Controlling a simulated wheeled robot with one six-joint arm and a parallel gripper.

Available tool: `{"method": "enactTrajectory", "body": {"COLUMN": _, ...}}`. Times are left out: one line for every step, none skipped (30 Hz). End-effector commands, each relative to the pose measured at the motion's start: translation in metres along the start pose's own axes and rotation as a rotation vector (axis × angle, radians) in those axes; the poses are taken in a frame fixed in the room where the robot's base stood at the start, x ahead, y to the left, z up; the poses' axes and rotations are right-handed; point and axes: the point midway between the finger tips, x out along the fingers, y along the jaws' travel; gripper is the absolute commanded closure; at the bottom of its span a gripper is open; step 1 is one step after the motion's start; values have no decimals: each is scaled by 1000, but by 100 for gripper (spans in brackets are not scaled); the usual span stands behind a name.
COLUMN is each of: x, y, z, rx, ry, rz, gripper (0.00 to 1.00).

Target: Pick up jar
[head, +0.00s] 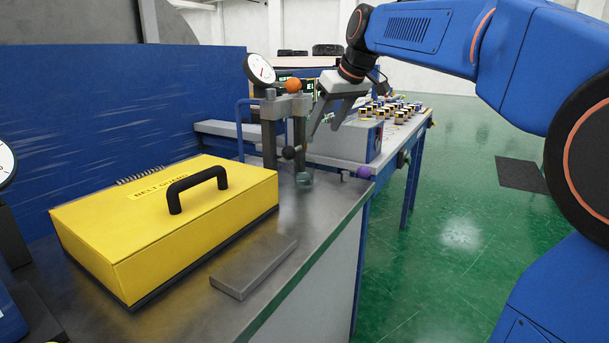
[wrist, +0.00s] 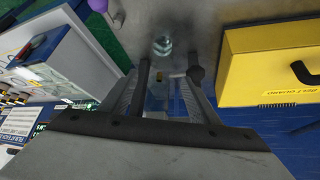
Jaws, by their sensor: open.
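A small teal, see-through jar (head: 304,179) stands on the grey metal bench top near its right edge, just past the yellow box. In the wrist view the jar (wrist: 162,46) shows beyond the fingertips, roughly in line with the gap between them. My gripper (head: 324,128) is open, above and beyond the jar, with its fingers pointing down. In the wrist view my gripper (wrist: 167,75) has its fingers spread, and the jar is apart from them. A bluish clear shape shows between the fingers; I cannot tell what it is.
A yellow box (head: 165,225) with a black handle and a grey slab (head: 254,266) lie nearer. A purple knob (head: 364,172) juts right. A second bench (head: 400,130) holds wrapped rolls.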

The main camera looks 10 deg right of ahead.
Motion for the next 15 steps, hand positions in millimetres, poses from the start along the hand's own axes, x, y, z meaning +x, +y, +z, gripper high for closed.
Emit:
{"method": "enactTrajectory", "body": {"x": 10, "y": 0, "z": 0, "rx": 0, "ry": -2, "rz": -1, "gripper": 44}}
{"method": "enactTrajectory", "body": {"x": 15, "y": -1, "z": 0, "rx": -1, "ry": -2, "rz": -1, "gripper": 44}}
{"method": "enactTrajectory", "body": {"x": 22, "y": -1, "z": 1, "rx": -1, "ry": -3, "rz": -2, "gripper": 44}}
{"method": "enactTrajectory", "body": {"x": 28, "y": -1, "z": 0, "rx": -1, "ry": -2, "rz": -1, "gripper": 44}}
{"method": "enactTrajectory", "body": {"x": 33, "y": -1, "z": 0, "rx": 0, "ry": -2, "rz": -1, "gripper": 44}}
{"method": "enactTrajectory", "body": {"x": 40, "y": -1, "z": 0, "rx": 0, "ry": -3, "rz": -1, "gripper": 44}}
{"method": "enactTrajectory", "body": {"x": 46, "y": 0, "z": 1, "rx": 0, "ry": -2, "rz": -1, "gripper": 44}}
{"method": "enactTrajectory", "body": {"x": 51, "y": 0, "z": 1, "rx": 0, "ry": -3, "rz": -1, "gripper": 44}}
{"method": "enactTrajectory", "body": {"x": 58, "y": 0, "z": 1, "rx": 0, "ry": -2, "rz": -1, "gripper": 44}}
{"method": "enactTrajectory", "body": {"x": 62, "y": 0, "z": 0, "rx": 0, "ry": -1, "rz": -1, "gripper": 44}}
{"method": "enactTrajectory", "body": {"x": 67, "y": 0, "z": 0, "rx": 0, "ry": -1, "rz": -1, "gripper": 44}}
{"method": "enactTrajectory", "body": {"x": 73, "y": -1, "z": 1, "rx": 0, "ry": -2, "rz": -1, "gripper": 44}}
{"method": "enactTrajectory", "body": {"x": 78, "y": -1, "z": 0, "rx": 0, "ry": -2, "rz": -1, "gripper": 44}}
{"method": "enactTrajectory", "body": {"x": 81, "y": -1, "z": 0, "rx": 0, "ry": -1, "rz": -1, "gripper": 44}}
{"method": "enactTrajectory", "body": {"x": 85, "y": -1, "z": 0, "rx": 0, "ry": -1, "rz": -1, "gripper": 44}}
